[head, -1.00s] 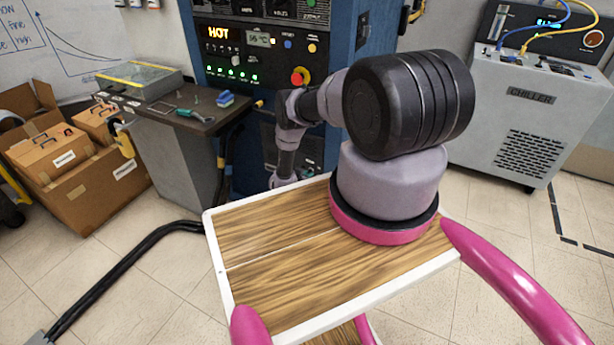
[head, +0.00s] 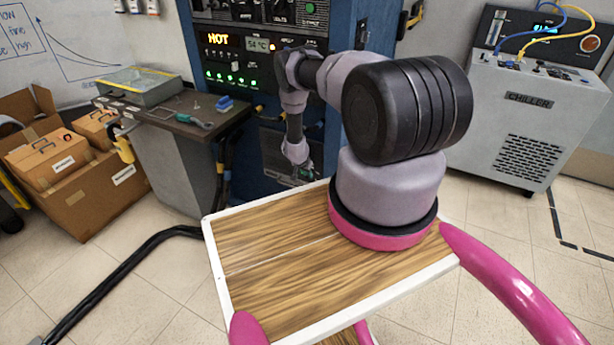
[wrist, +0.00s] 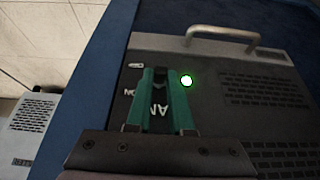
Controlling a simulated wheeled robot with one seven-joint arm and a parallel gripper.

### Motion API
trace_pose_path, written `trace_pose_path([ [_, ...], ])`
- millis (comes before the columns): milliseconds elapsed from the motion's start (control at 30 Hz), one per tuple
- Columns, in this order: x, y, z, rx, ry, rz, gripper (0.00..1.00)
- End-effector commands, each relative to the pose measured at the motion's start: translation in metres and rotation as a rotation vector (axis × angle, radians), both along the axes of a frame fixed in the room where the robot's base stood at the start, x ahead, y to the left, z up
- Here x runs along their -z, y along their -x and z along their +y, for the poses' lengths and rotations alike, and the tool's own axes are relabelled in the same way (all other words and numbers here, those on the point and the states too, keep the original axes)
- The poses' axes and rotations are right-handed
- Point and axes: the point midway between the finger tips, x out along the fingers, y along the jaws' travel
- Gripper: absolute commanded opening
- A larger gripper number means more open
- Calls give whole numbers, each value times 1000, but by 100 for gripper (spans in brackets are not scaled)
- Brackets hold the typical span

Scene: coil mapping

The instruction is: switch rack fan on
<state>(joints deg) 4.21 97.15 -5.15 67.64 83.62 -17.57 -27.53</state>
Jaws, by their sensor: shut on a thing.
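The rack fan panel (wrist: 205,60) fills much of the wrist view, with an upside-down label between my fingers that seems to read FAN. My gripper (wrist: 161,80) has green fingers closed on the dark fan switch (wrist: 160,73). The fingers hide much of the switch, so I cannot tell its lever position. A green lamp (wrist: 187,80) glows just right of the fingertips.
A metal handle (wrist: 222,36) and vent slots (wrist: 262,88) lie beside the switch. A workbench (head: 190,120) stands left of the rack, and the grey chiller (head: 530,110) stands right.

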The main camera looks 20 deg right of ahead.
Motion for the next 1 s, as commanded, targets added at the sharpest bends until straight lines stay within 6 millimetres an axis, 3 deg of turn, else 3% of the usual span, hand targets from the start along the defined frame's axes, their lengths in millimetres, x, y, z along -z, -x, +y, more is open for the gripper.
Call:
trace_pose_path([
  [800,-2,-2,0,0,-43,32,0],
  [833,-2,-2,0,0,-43,32,31],
  [867,-2,-2,0,0,-42,31,43],
  [900,-2,-1,-1,0,-42,31,50],
  [1000,-1,-1,-1,0,-42,31,50],
])
